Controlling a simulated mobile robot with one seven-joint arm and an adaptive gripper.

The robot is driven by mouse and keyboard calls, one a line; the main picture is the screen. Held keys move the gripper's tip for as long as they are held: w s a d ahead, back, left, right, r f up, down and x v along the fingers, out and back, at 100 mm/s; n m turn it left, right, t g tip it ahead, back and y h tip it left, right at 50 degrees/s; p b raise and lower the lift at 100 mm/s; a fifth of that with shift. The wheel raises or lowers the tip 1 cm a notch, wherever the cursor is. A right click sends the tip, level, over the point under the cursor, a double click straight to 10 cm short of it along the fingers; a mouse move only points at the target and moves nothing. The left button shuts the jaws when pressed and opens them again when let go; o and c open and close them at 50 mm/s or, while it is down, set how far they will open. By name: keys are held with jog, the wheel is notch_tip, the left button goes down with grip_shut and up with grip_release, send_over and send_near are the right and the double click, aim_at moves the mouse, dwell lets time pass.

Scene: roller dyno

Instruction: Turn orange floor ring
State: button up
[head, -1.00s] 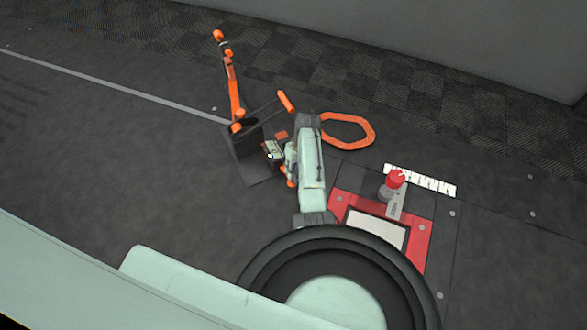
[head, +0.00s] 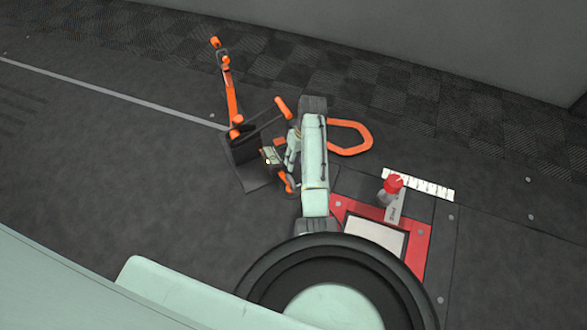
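The orange floor ring (head: 364,137) is a flat, many-sided loop lying on the dark floor at upper centre right. My pale green arm link stands just left of it in the picture and hides its left part. My gripper (head: 270,156) appears as a small grey and black shape left of that link, apart from the ring in the picture. It is beside the dark base of an orange-handled stand. Its fingers are too small and covered to tell open from shut.
The orange-handled stand (head: 231,97) rises from a dark plate (head: 242,172) left of my arm. A red panel (head: 416,254) with a red knob (head: 393,183) lies right of my arm. A white marked strip (head: 432,188) is behind it. Open floor lies at left.

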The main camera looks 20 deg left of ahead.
jog(key=shift+w+d+r, duration=0.1)
jog(key=shift+r, duration=0.6)
jog(key=shift+w+d+r, duration=0.1)
jog(key=shift+r, duration=0.6)
